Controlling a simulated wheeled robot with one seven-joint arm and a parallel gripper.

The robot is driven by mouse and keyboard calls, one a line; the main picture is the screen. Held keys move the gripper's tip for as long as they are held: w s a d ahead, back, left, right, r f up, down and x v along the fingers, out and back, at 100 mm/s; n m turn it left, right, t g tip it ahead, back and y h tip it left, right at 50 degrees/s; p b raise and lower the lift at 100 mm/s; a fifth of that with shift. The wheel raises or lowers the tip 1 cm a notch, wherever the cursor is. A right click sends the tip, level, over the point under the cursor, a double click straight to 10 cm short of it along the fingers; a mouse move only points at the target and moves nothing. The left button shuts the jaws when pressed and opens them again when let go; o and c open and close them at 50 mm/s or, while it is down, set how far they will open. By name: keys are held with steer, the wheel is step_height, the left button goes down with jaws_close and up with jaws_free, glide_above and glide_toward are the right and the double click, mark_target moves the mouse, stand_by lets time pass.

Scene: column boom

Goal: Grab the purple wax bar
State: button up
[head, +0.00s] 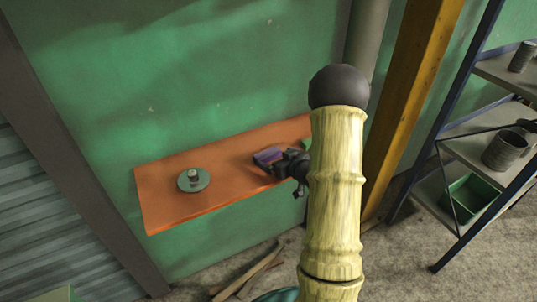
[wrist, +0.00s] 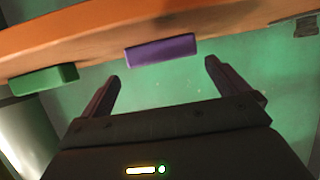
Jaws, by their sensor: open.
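The purple wax bar (head: 267,155) lies on the orange shelf (head: 220,205), partly behind my gripper (head: 274,167) in the head view. In the wrist view the purple wax bar (wrist: 161,50) shows as a long block at the shelf (wrist: 225,22). My gripper (wrist: 163,73) is open and empty there, with its two fingers spread to either side of the bar's width. The bar lies slightly beyond the fingertips, roughly centred between them. I cannot tell how far off it is, and I see no contact.
A green block (wrist: 44,80) sits beside the purple bar; its edge shows in the head view (head: 306,144). A round plate (head: 194,180) with a small item stands on the shelf's left part. A green wall (head: 200,70) backs the shelf. A yellow post (head: 410,90) and metal rack (head: 470,150) stand right.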

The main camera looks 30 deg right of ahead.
mark_target(270, 156)
steer(key=shift+w+a+f, duration=0.1)
steer(key=shift+w+a, duration=0.05)
steer(key=shift+w, duration=0.1)
steer(key=shift+f+p+x, duration=0.1)
steer(key=shift+p+x, duration=0.3)
steer(key=shift+x, duration=0.95)
steer(key=shift+f+p+x, duration=0.15)
steer(key=shift+p+x, duration=0.25)
steer(key=shift+x, duration=0.9)
steer(key=shift+s, duration=0.15)
steer(key=c, duration=0.8)
steer(key=shift+r, duration=0.15)
